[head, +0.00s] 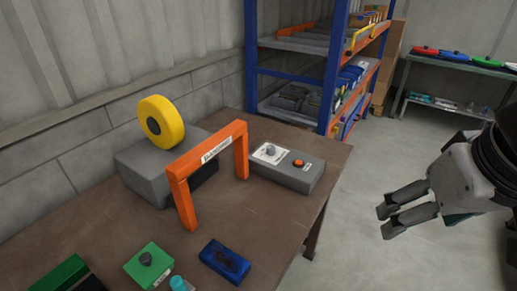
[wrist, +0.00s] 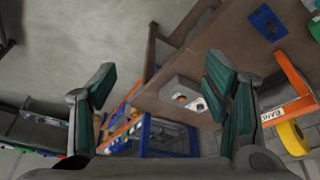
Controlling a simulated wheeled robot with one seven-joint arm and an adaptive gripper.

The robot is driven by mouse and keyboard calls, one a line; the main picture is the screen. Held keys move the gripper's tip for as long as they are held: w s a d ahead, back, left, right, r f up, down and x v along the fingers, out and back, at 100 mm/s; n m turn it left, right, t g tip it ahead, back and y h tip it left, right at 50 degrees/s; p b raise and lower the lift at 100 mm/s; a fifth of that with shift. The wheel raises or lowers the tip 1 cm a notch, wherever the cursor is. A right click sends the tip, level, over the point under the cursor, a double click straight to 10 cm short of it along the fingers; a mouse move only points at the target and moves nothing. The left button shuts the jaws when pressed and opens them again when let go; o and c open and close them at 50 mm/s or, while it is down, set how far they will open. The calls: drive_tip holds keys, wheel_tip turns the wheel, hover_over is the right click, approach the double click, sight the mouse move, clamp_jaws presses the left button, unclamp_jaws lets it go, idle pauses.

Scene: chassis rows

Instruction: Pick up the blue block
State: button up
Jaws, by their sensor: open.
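The blue block (head: 225,261) lies flat on the brown table near its front right edge in the head view. It has a darker oblong recess on top. In the wrist view the blue block (wrist: 267,22) shows at the upper right on the table. My gripper (head: 384,221) is at the right of the head view, over the floor beyond the table's right edge, well apart from the block. Its two fingers are spread and empty. In the wrist view my gripper's fingers (wrist: 160,85) stand wide apart with nothing between them.
An orange arch (head: 207,155) stands on the table (head: 265,215) behind the block. A green block with a black knob (head: 150,265) is left of it. A grey control box (head: 288,168) and a yellow wheel (head: 162,122) on a grey base stand farther back. A blue shelf rack (head: 338,65) stands behind.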

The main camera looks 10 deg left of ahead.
drive_tip(key=w+a+f+n+g, duration=0.2)
drive_tip(key=w+a+f+n, duration=0.15)
drive_tip(key=w+a, duration=0.5)
drive_tip(key=n+g, duration=0.2)
drive_tip(key=n, duration=0.6)
hover_over(224, 258)
drive_tip(key=f, duration=1.9)
drive_tip(key=shift+w+d+f, duration=0.1)
drive_tip(key=shift+w+f, duration=0.05)
drive_tip(key=shift+w, duration=0.1)
drive_tip(key=shift+s+f, duration=0.15)
drive_tip(key=shift+f, duration=1.35)
drive_tip(key=shift+s+f, duration=0.15)
drive_tip(key=shift+f, duration=1.3)
clamp_jaws()
